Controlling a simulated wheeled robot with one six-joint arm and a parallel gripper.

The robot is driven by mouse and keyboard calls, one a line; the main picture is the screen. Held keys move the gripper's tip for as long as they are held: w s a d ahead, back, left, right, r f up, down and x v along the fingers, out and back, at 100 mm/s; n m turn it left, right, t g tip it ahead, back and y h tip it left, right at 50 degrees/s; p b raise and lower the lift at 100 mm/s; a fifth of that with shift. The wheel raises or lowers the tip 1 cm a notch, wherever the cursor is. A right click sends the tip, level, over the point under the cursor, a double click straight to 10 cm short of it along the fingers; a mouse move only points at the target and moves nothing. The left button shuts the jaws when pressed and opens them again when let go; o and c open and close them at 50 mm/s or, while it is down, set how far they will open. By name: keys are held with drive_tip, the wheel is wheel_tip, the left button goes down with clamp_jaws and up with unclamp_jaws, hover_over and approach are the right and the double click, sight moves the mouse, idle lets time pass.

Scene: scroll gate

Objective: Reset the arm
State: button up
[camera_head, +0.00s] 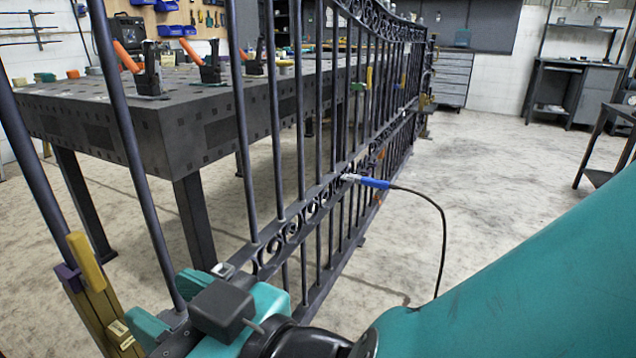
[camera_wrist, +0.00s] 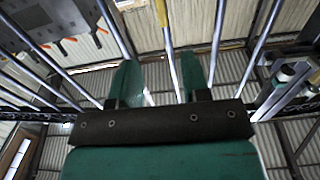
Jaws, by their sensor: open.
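My gripper (camera_head: 168,303) is open at the lower left of the head view, close to the near end of the dark metal scroll gate (camera_head: 290,235). In the wrist view its two green fingers (camera_wrist: 160,82) stand apart, and a gate bar (camera_wrist: 170,45) shows in the gap between them. I cannot tell how deep that bar lies between the fingers. Nothing is seen held. My teal arm fills the lower right of the head view.
A blue-handled tool (camera_head: 368,181) with a black cable sits at the gate's scroll band. A yellow clamp (camera_head: 86,262) stands at the gate's near left. A perforated workbench (camera_head: 165,128) is behind the gate. The floor (camera_head: 475,160) to the right is open.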

drive_tip(key=shift+v, duration=1.1)
drive_tip(key=w+d+f+m+h, duration=0.25)
drive_tip(key=w+d+h, duration=0.2)
drive_tip(key=d, duration=0.25)
drive_tip(key=w+d+f+m+h, duration=0.2)
drive_tip(key=w+d+m+h, duration=0.2)
drive_tip(key=w+d, duration=0.15)
drive_tip(key=s+d+g+h, duration=0.4)
drive_tip(key=s+d+g, duration=0.3)
drive_tip(key=d, duration=0.8)
wheel_tip(320, 180, up, 37)
drive_tip(key=s+p, duration=0.2)
drive_tip(key=p, duration=3.4)
